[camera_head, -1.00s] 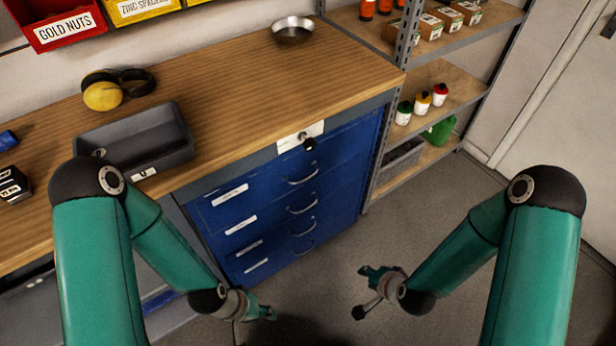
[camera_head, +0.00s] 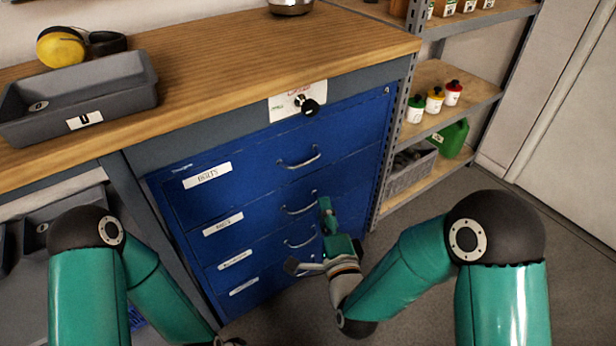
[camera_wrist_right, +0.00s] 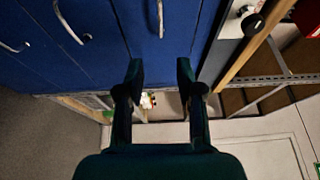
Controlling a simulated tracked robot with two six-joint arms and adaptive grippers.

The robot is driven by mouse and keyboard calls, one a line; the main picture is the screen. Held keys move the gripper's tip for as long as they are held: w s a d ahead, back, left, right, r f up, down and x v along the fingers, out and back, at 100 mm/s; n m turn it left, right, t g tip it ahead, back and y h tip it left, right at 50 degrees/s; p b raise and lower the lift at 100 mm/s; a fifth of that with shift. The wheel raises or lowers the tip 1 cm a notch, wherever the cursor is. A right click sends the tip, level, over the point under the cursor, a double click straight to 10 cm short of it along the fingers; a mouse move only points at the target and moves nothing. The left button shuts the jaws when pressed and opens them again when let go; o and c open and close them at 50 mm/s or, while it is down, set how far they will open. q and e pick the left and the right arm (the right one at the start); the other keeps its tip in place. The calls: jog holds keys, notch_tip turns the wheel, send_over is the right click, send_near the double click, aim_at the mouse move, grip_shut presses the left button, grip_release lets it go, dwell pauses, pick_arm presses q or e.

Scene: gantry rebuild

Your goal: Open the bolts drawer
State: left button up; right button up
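The bolts drawer (camera_head: 240,172) is the top drawer of the blue cabinet, with a white label reading BOLTS and a metal bar handle (camera_head: 299,160). It is shut, flush with the drawers below. My right gripper (camera_head: 312,236) is in front of the lower drawers, below the bolts drawer's handle and apart from it. In the right wrist view its two fingers (camera_wrist_right: 161,80) are spread with nothing between them. A drawer handle (camera_wrist_right: 160,18) shows above the fingers there. My left arm reaches down at the lower left, its gripper cut off by the bottom edge.
A black knob (camera_head: 309,107) on a white plate sits above the bolts drawer. The wooden bench top (camera_head: 220,60) carries a grey bin (camera_head: 85,100) and ear defenders (camera_head: 70,45). A metal shelf unit (camera_head: 455,95) stands right of the cabinet. The floor at right is clear.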

aim_at(308, 161)
jog(key=x, duration=1.6)
jog(key=shift+w+a, duration=0.3)
grip_shut()
